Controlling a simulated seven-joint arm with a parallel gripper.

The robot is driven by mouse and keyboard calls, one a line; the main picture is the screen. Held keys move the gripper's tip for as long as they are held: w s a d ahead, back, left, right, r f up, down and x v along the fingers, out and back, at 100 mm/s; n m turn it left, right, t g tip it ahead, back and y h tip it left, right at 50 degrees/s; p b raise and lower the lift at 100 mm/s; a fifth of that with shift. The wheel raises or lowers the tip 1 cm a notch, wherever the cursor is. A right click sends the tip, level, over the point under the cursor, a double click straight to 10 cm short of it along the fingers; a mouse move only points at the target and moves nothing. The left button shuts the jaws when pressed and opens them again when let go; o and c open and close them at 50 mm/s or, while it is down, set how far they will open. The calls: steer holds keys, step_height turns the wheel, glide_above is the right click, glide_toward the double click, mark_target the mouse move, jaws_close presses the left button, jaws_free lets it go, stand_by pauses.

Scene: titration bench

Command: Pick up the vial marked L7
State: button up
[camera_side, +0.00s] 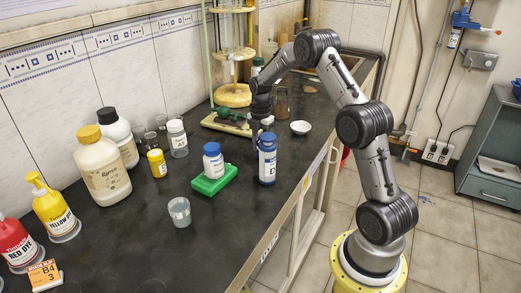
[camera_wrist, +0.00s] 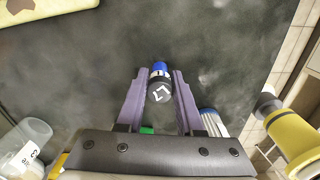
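A small vial marked L7 (camera_wrist: 160,91) shows in the wrist view, with a dark top bearing white lettering and a blue part beyond it. My gripper (camera_wrist: 161,74) has its two purple-grey fingers on either side of the vial, very close to its sides. I cannot tell whether they touch it. In the side view my gripper (camera_side: 262,122) points down, low over the bench behind a blue bottle labelled D (camera_side: 267,168). The vial cannot be made out there.
A green block (camera_side: 214,180) with a blue-capped white bottle (camera_side: 213,163) stands left of the D bottle. A clear beaker (camera_side: 179,212) is in front. A white dish (camera_side: 300,127) lies right of my gripper. Larger bottles line the left; the burette stand (camera_side: 232,96) is behind.

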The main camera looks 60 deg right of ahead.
jaws_close()
step_height(320, 180, up, 10)
steer(key=shift+r, duration=0.1)
stand_by(0.5)
